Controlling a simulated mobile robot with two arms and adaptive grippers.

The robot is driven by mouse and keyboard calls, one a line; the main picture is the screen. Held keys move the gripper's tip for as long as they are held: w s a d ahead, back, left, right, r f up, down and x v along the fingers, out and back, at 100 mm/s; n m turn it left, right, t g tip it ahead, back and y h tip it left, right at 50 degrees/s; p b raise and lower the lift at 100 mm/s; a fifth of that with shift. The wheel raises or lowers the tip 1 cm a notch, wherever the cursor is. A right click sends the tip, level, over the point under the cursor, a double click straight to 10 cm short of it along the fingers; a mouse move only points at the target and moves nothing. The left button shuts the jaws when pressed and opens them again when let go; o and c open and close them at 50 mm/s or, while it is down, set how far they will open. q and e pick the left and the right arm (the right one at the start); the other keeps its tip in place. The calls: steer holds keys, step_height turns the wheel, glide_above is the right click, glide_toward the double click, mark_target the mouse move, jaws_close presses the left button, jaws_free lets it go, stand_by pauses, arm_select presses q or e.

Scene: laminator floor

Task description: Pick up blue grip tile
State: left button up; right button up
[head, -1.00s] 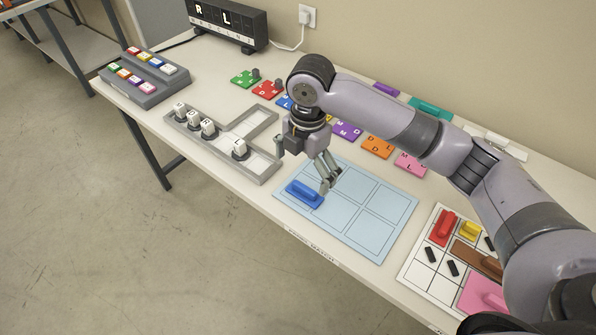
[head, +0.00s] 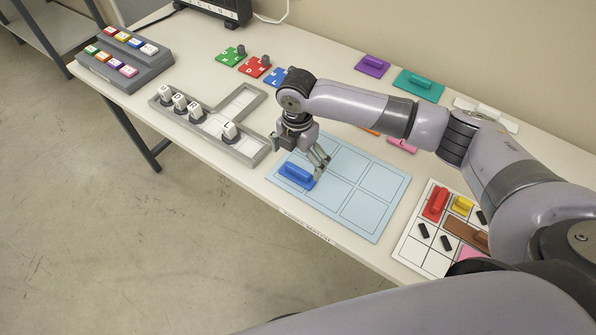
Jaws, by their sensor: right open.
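The blue grip tile (head: 297,175) lies flat in the near left cell of the light blue mat (head: 372,232) on the table. It has a raised bar as its grip. My right gripper (head: 296,157) is open just above and behind the tile, fingers pointing down, one finger to the left and the other at the tile's right end. I cannot tell whether a finger touches it. My left gripper does not show.
A white board (head: 411,249) with red, yellow, brown and pink pieces lies to the right. Purple (head: 372,66) and teal (head: 418,86) grip tiles lie at the back. The mat's other cells are empty.

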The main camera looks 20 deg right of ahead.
mark_target(298, 170)
step_height(298, 170, down, 5)
steer(key=shift+w+d+f+p, duration=0.1)
steer(key=shift+p, duration=0.55)
steer(key=c, duration=2)
